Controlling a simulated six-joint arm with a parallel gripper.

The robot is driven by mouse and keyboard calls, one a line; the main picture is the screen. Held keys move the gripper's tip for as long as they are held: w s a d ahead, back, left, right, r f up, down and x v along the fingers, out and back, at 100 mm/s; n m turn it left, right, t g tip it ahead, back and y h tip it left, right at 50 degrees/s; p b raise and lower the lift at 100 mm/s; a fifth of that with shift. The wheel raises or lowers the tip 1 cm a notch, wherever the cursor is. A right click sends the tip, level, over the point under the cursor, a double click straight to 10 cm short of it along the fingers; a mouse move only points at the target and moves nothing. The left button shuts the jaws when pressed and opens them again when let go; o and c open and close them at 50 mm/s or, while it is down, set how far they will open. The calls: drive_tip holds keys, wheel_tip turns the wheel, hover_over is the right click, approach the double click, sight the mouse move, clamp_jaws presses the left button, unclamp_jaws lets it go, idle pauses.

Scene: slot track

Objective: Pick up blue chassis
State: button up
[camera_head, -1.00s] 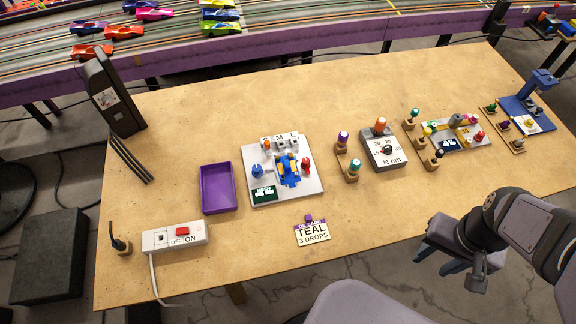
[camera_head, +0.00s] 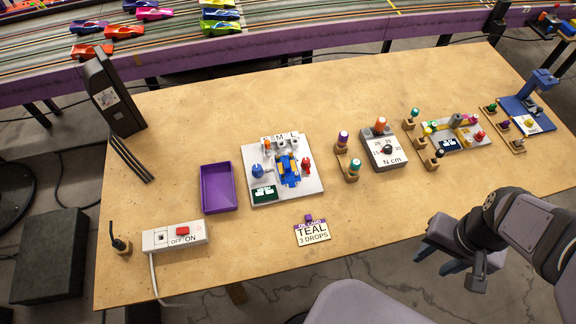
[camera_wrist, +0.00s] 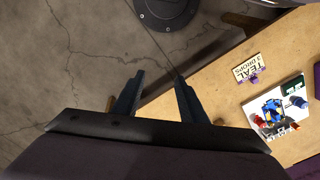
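The blue chassis (camera_head: 288,170) sits on a white fixture board (camera_head: 259,192) near the middle left of the table, with yellow parts on or beside it. It also shows small in the wrist view (camera_wrist: 272,110), at the right. My gripper (camera_head: 461,268) is off the front right edge of the table, far from the chassis. In the wrist view its two fingers (camera_wrist: 157,95) stand apart with nothing between them, over the floor and near the table edge.
A purple tray (camera_head: 218,188) lies left of the board. A TEAL 3 DROPS card (camera_head: 313,232) stands in front. A torque block (camera_head: 384,151) and capped bottles are to the right, and a power strip (camera_head: 175,236) is at front left. The front middle right of the table is bare.

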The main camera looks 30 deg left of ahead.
sight(288, 165)
drive_tip(key=shift+c, duration=0.3)
